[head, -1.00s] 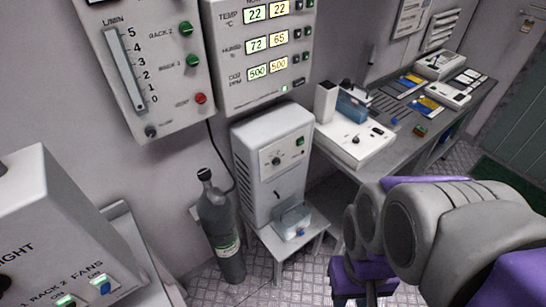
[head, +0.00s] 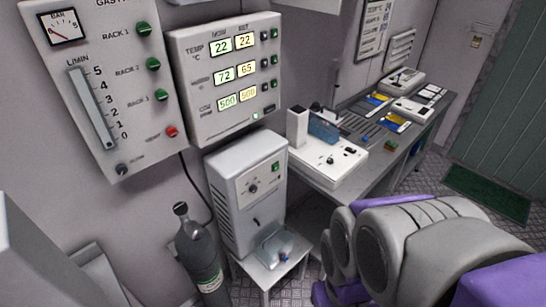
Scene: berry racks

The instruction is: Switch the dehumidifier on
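A pale grey box-shaped unit (head: 240,205), which looks like the dehumidifier, stands upright on a small stool against the wall. Its front panel has a dark round knob (head: 253,188) and a small green switch or light (head: 275,167); whether it is lit or on is too small to tell. Vent slots run down its left front. A clear container (head: 275,247) with a blue part sits at its foot. My arm's grey and purple links fill the lower right, apart from the unit. My gripper's fingers do not show.
A gas cylinder (head: 199,258) stands left of the unit. A gas panel (head: 102,85) and a display panel (head: 227,75) reading humidity 72 against 65 hang above. A bench (head: 345,183) with instruments runs along the right. Floor shows beyond my arm.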

